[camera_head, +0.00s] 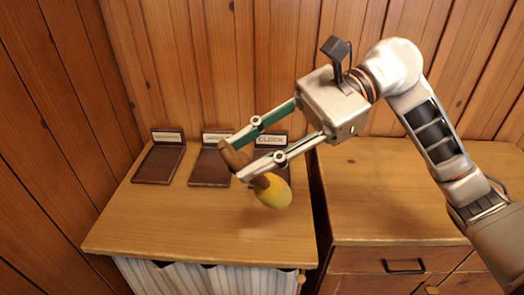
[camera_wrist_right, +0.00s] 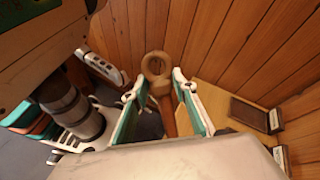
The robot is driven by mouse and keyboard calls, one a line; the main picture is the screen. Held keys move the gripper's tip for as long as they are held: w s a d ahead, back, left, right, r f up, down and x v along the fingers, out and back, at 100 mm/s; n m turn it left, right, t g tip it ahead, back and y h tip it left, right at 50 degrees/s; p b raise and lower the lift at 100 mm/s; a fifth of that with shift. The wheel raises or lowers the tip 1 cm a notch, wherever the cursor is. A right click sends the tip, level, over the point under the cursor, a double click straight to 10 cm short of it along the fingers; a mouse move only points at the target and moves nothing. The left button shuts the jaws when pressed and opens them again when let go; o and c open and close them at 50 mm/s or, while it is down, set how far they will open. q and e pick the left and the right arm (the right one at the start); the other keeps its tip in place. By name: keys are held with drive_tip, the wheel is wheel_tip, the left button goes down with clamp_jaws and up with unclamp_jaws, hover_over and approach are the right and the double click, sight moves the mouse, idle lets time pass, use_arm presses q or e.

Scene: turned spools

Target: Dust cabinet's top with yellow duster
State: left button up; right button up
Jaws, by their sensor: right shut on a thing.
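The duster has a brown wooden handle and a yellow head (camera_head: 272,191). My right gripper (camera_head: 233,162) is shut on its handle. In the head view the yellow head hangs low over the right part of the cabinet's top (camera_head: 180,222), in front of the stands; I cannot tell whether it touches the wood. In the right wrist view the handle's ring end (camera_wrist_right: 157,66) shows between the fingers (camera_wrist_right: 160,85), and the yellow head is hidden.
Three dark stands with label plates line the cabinet's back: a left one (camera_head: 158,163), a middle one (camera_head: 210,166) and one marked CLOCK (camera_head: 271,140), partly behind my gripper. A second wooden cabinet (camera_head: 390,200) with drawers stands at the right. Plank walls close the back and left.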

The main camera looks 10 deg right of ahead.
drive_tip(key=shift+s+d+f, duration=0.1)
drive_tip(key=shift+s, duration=0.05)
wheel_tip(320, 180, down, 5)
drive_tip(key=shift+r+b, duration=0.2)
drive_tip(key=shift+b, duration=0.8)
drive_tip(key=shift+d, duration=0.1)
